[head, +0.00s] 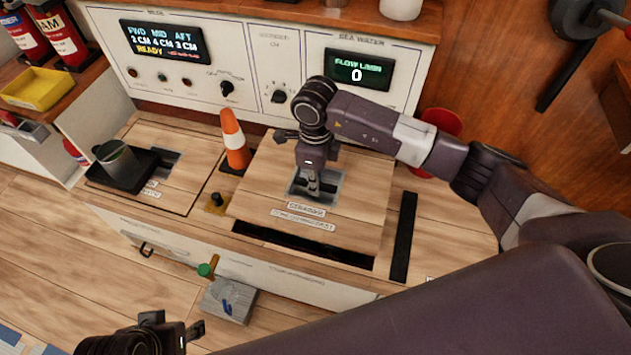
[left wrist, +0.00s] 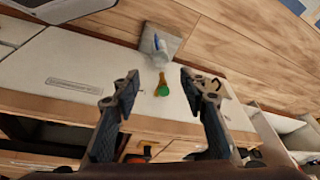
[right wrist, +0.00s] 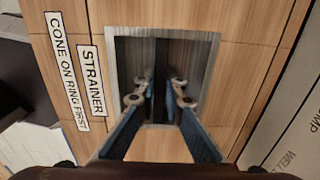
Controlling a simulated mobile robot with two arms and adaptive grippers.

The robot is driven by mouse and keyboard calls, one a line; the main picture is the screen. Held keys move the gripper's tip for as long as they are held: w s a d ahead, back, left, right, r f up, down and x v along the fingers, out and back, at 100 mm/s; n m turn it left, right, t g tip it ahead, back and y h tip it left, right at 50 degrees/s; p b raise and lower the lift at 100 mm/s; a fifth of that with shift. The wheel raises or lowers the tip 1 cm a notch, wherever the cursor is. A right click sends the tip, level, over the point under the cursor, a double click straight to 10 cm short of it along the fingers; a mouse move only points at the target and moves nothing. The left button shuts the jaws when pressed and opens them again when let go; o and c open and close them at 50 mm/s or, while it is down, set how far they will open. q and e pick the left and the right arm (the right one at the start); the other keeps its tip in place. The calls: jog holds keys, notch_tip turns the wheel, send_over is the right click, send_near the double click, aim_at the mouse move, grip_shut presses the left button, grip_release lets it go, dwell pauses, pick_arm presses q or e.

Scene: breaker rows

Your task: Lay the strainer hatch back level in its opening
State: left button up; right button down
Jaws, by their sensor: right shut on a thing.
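The strainer hatch (head: 357,205) is a square wooden panel with a strainer label and a recessed metal pull. It sits askew over its opening, and its front edge looks raised. A dark gap (head: 300,245) shows along its front edge. My right gripper (head: 313,190) reaches down into the recess and is shut on the pull's dark bar; the right wrist view shows the fingers (right wrist: 160,95) on both sides of it. My left gripper (head: 178,335) is at the bottom left, away from the hatch. It is open and empty in the left wrist view (left wrist: 160,84).
An orange and white cone (head: 234,142) stands just left of the hatch. A black knob (head: 216,200) is in front of it. A dark strip (head: 403,237) lies right of the hatch. A black tray with a cup (head: 103,178) sits further left. A green-handled valve (head: 206,269) sticks out below.

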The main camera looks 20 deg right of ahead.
jog(key=shift+w+f+b, duration=0.1)
jog(key=shift+f+b, duration=0.5)
jog(key=shift+f, duration=0.35)
jog(key=shift+f+b, duration=0.3)
jog(key=shift+f, duration=0.4)
pick_arm(q)
jog(key=w+d+r+t, duration=0.2)
jog(key=w+t, duration=0.1)
jog(key=w, duration=0.3)
jog(key=w+d+r+t+h+b, duration=0.1)
jog(key=w+r+t, duration=0.1)
jog(key=w, duration=0.3)
jog(key=shift+w+d+r+t, duration=0.15)
jog(key=shift+w+d+t, duration=0.2)
jog(key=shift+w+t, duration=0.05)
pick_arm(e)
jog(key=shift+f, duration=0.45)
pick_arm(q)
jog(key=shift+h, duration=0.3)
jog(key=shift+w+d+r+t, duration=0.2)
jog(key=shift+w+r+t, duration=0.15)
jog(key=shift+w+r, duration=0.15)
jog(key=shift+w+d+r+t, duration=0.2)
jog(key=shift+w+r+t, duration=0.15)
jog(key=shift+w+r, duration=0.15)
pick_arm(e)
jog(key=shift+f, duration=0.35)
